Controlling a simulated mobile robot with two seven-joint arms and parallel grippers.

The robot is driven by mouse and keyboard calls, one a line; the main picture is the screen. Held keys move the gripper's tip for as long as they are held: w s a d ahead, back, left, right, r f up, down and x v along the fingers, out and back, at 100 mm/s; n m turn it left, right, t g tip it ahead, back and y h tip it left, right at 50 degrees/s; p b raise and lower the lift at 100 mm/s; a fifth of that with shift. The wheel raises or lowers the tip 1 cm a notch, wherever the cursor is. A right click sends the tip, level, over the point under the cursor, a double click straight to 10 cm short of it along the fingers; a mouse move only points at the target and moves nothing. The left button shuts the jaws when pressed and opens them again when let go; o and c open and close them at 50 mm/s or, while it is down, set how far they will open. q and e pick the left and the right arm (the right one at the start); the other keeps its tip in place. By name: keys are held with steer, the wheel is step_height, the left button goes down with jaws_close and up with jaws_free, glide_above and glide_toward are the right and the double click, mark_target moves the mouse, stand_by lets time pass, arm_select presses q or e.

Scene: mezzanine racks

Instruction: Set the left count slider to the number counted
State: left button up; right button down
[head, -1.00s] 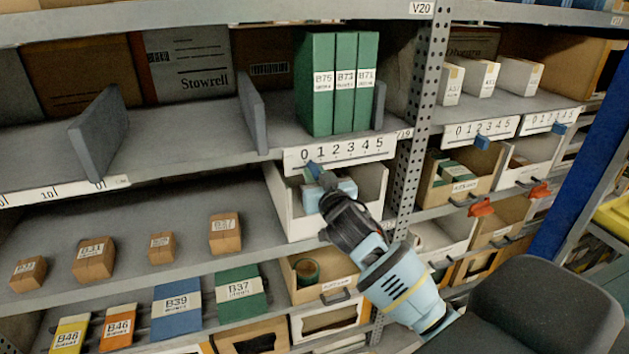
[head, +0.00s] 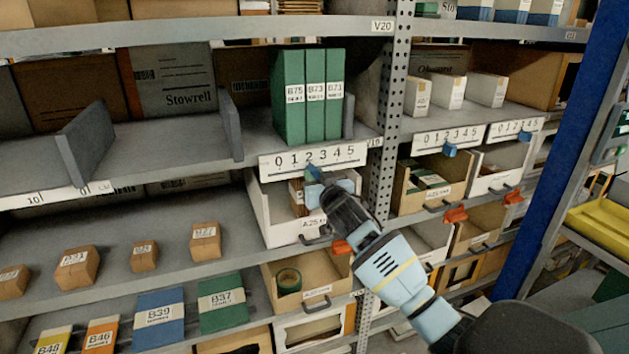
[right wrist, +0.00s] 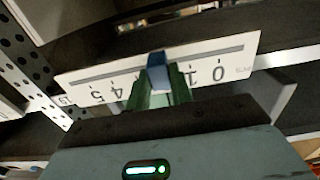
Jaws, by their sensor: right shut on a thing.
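The left count slider is a white strip (head: 345,155) numbered 0 to 5 on the shelf edge, below three green binders (head: 308,95). My right gripper (head: 317,179) is shut on its blue tab (head: 313,169), which stands near the 2. In the right wrist view the strip (right wrist: 225,68) appears upside down. There the blue tab (right wrist: 158,66) sits between the green fingertips (right wrist: 160,86), which hide the 2 and 3; 0, 1, 4 and 5 show. My left gripper is out of view.
Two more numbered strips with blue tabs (head: 449,150) are on the right bay, past a perforated upright (head: 388,130). An open white bin (head: 275,215) is just below the strip, close to my right gripper. A blue post (head: 545,150) stands at right.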

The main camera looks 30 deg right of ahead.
steer(key=shift+f, duration=0.1)
steer(key=c, duration=1.2)
jaws_free()
steer(key=shift+c, duration=0.2)
steer(key=v, duration=0.7)
steer(key=shift+s, duration=0.4)
steer(key=shift+a, duration=0.1)
steer(key=s+a+f+n+g+y, duration=0.15)
steer(key=s+a+f, duration=0.3)
steer(key=f, duration=0.45)
steer(key=s+a+f+n+g+y, duration=0.1)
steer(key=s+a+f+g, duration=0.15)
steer(key=s+f, duration=0.5)
steer(key=s+a+f+n+g+y, duration=0.15)
steer(key=s+a+f, duration=0.25)
steer(key=f, duration=0.6)
steer(key=s+a+f+g, duration=0.1)
steer(key=s+a+f, duration=0.2)
steer(key=s, duration=0.4)
steer(key=s+a+f+g+y, duration=0.1)
steer(key=s+a+f, duration=0.2)
steer(key=s, duration=0.5)
steer(key=s+a+f+g+y, duration=0.1)
steer(key=s+a+f, duration=0.2)
steer(key=s+f, duration=0.2)
steer(key=s, duration=0.3)
steer(key=shift+s+a+f+n, duration=0.2)
steer(key=shift+f+n, duration=0.1)
steer(key=shift+f, duration=0.05)
